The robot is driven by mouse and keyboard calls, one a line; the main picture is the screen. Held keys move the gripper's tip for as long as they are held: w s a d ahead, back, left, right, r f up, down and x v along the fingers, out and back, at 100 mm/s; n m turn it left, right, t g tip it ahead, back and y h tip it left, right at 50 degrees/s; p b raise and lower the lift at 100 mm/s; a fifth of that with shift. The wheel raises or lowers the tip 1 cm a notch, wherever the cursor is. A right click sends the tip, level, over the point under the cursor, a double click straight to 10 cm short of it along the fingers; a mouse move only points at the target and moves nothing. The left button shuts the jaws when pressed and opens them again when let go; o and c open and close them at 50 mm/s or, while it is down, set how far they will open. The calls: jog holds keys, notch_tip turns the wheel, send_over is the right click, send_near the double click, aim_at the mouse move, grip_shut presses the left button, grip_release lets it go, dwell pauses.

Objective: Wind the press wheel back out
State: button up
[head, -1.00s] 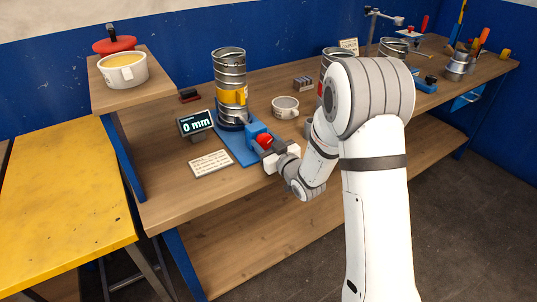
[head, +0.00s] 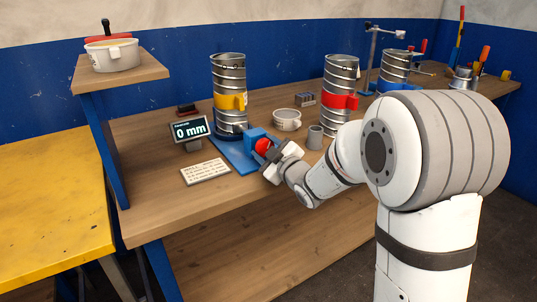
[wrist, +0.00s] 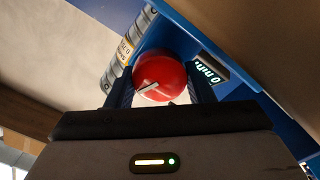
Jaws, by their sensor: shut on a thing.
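The red press wheel (head: 262,147) sits on the front of the blue press (head: 236,152), below a spiral duct with a yellow band (head: 230,101). My gripper (head: 272,155) is at the wheel and shut on it. In the wrist view the round red wheel (wrist: 160,76), with a pale mark on its face, lies between the two fingers of my gripper (wrist: 160,92). The fingers partly hide the wheel in the head view.
A printed card (head: 205,172) lies in front of the display. A white tub (head: 287,119) and a grey cup (head: 315,137) stand right of the press. A red-banded duct (head: 340,93) stands farther right, close to my arm.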

jog(key=shift+r, duration=0.15)
jog(key=o, duration=0.8)
jog(key=shift+w, duration=0.15)
jog(key=shift+c, duration=0.2)
jog(key=shift+o, duration=1.1)
jog(key=v, duration=0.8)
